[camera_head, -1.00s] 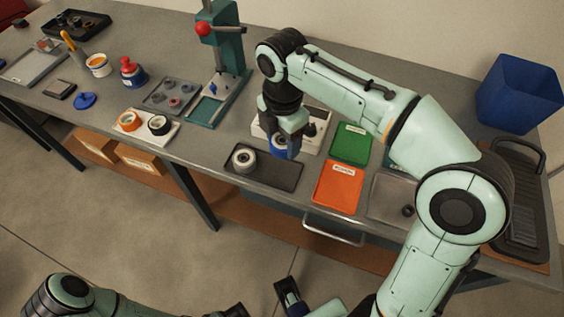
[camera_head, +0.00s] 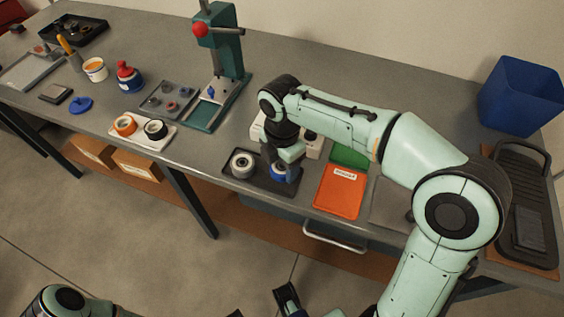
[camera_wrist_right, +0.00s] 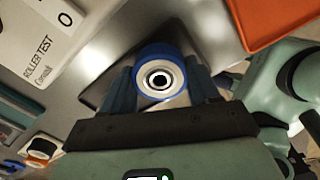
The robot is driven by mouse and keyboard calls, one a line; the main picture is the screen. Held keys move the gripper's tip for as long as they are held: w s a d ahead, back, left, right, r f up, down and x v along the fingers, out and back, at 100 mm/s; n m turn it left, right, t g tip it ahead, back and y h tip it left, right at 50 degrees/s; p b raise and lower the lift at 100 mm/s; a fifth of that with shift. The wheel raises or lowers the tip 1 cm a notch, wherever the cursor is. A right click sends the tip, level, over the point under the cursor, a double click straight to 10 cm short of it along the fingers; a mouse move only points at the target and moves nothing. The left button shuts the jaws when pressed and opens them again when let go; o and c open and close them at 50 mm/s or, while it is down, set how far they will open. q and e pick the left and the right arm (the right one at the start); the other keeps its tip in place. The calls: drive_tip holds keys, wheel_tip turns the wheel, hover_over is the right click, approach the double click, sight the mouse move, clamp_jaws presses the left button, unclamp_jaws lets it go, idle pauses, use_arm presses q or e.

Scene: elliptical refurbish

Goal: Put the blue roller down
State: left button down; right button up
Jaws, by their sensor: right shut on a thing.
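The blue roller (camera_head: 279,172) is between the fingers of my right gripper (camera_head: 281,170), low over the right part of a dark tray (camera_head: 262,188). In the right wrist view the roller (camera_wrist_right: 160,78) shows a blue rim and a pale hub with a dark bore. Both fingers of the gripper (camera_wrist_right: 162,90) press its sides. I cannot tell whether the roller touches the tray. A whitish roller (camera_head: 242,164) stands on the tray's left part. My left arm is at the bottom left; a gripper part near the bottom edge is cut off.
A white roller test box (camera_head: 257,130) stands behind my gripper; its label shows in the wrist view. An orange tray (camera_head: 341,192) and a green tray (camera_head: 350,156) lie to the right. A white plate with two rings (camera_head: 142,131) and a teal press (camera_head: 222,75) are left.

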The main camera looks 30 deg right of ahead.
drive_tip(key=shift+f, duration=0.5)
drive_tip(key=o, duration=1.1)
wheel_tip(320, 180, up, 13)
drive_tip(key=p, duration=0.3)
drive_tip(key=shift+r, duration=0.1)
